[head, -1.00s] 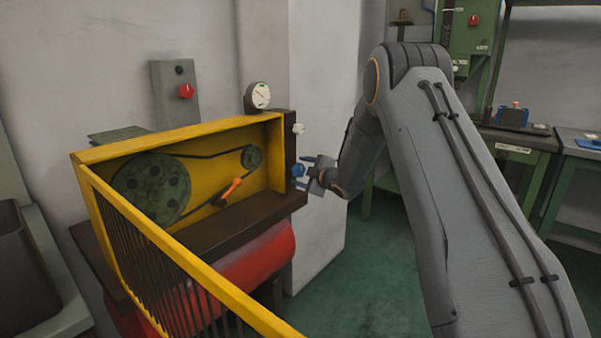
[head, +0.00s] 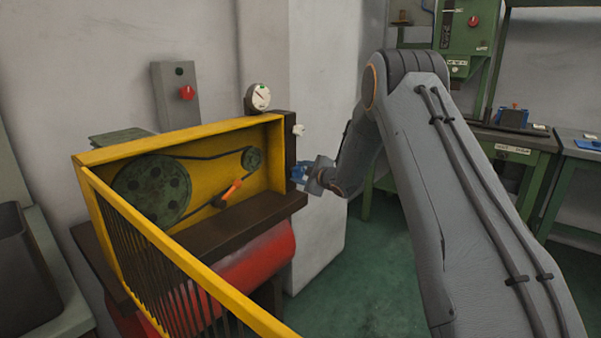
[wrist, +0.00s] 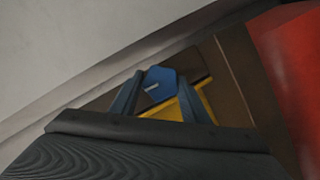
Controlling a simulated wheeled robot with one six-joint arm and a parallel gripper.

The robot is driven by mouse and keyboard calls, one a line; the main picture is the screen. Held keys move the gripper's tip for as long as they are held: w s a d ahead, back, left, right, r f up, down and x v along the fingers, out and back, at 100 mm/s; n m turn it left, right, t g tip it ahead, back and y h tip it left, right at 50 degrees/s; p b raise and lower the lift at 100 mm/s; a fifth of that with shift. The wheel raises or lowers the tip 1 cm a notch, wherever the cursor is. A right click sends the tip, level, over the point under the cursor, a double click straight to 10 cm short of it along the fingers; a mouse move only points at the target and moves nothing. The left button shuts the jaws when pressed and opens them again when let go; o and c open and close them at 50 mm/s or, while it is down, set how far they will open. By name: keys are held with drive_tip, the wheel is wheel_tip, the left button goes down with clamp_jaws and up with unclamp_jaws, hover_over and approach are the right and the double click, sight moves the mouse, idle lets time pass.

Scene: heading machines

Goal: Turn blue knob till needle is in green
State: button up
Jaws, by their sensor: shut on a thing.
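The blue knob (head: 297,172) sits on the right end of the yellow-framed machine. It also shows in the wrist view (wrist: 160,84), with a pale mark on its face. My gripper (head: 308,175) is at the knob, and in the wrist view its two fingers (wrist: 158,98) stand on either side of it, shut on it. The round white gauge (head: 261,96) is on top of the machine's right end. Its dark needle slants across the face, and a small green patch is near the top. The needle tip's exact place is too small to tell.
A white knob (head: 298,130) is above the blue one. The machine has an orange-handled lever (head: 231,190), a yellow guard rail (head: 190,268) and a red tank (head: 245,262) below. A grey box with a red button (head: 186,93) is on the wall. Green floor is clear at right.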

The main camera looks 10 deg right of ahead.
drive_tip(key=m+p, duration=0.1)
drive_tip(key=m+g+p, duration=0.1)
drive_tip(key=m+p, duration=0.1)
drive_tip(key=p, duration=0.1)
drive_tip(key=shift+d+r+g+y, duration=0.15)
drive_tip(key=shift+r+g+y, duration=0.15)
drive_tip(key=shift+y, duration=0.1)
drive_tip(key=shift+w+f+m+g+y+p, duration=0.1)
drive_tip(key=shift+m+g+y+p, duration=0.3)
drive_tip(key=shift+m+g+p, duration=0.55)
drive_tip(key=shift+o, duration=0.2)
drive_tip(key=shift+d+f+m+y, duration=0.15)
drive_tip(key=shift+m+y, duration=0.45)
drive_tip(key=shift+m, duration=0.55)
drive_tip(key=shift+w+m+g+y+b, duration=0.15)
drive_tip(key=shift+m+g+y+b, duration=0.3)
drive_tip(key=shift+m+b, duration=0.4)
drive_tip(key=shift+d+f+m+g+y+b, duration=0.1)
drive_tip(key=shift+m+g+y+b, duration=0.5)
drive_tip(key=shift+m+b, duration=0.65)
drive_tip(key=m+y+b, duration=0.2)
drive_tip(key=m+b, duration=0.1)
drive_tip(key=shift+w+g+b, duration=0.1)
drive_tip(key=shift+g+b, duration=0.2)
drive_tip(key=shift+b, duration=0.1)
drive_tip(key=shift+c, duration=0.2)
drive_tip(key=shift+d+m, duration=0.1)
drive_tip(key=shift+m, duration=0.2)
